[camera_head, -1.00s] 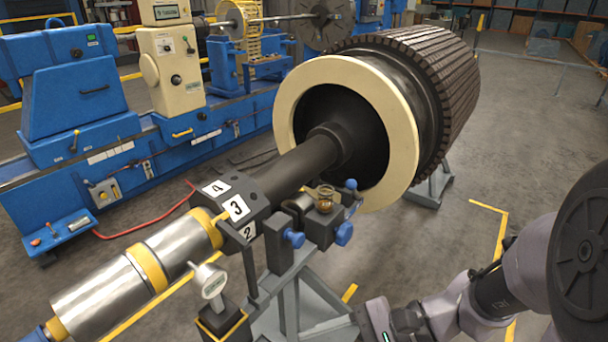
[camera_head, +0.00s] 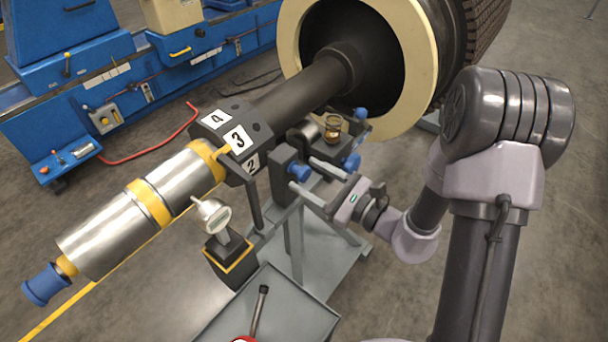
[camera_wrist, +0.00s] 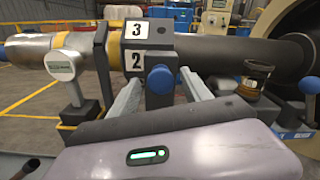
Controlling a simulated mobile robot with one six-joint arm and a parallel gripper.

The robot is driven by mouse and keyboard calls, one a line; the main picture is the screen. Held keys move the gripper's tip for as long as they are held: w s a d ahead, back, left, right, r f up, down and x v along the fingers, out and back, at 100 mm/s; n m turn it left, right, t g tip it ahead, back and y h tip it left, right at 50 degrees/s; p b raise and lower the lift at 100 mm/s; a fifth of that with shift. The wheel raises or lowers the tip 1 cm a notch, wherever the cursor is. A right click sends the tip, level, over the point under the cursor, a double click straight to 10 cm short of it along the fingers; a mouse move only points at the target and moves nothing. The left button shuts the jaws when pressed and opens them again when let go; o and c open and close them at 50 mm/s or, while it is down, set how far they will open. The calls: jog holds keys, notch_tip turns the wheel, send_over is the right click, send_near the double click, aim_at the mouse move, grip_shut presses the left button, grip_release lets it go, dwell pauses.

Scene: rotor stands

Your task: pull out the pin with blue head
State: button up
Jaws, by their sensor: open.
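A round blue head (camera_head: 299,173) shows on the near face of the dark support block under the shaft. It also shows in the wrist view (camera_wrist: 161,79), near the middle; its pin shank is hidden. My gripper (camera_head: 303,174) is open. Its two fingers point at the block, one on each side of the blue head. In the wrist view my gripper (camera_wrist: 162,76) has clear gaps between both fingers and the head, with no contact visible.
Other blue knobs (camera_head: 352,161) and (camera_head: 361,113) sit to the right, beside a small amber oil cup (camera_head: 332,126). A dial gauge (camera_head: 213,212) stands left of the block. A grey tray (camera_head: 285,310) holding a dark-handled tool lies below. The numbered collar (camera_head: 236,138) is close above.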

jog(key=shift+x, duration=0.95)
grip_shut()
dwell(0.7)
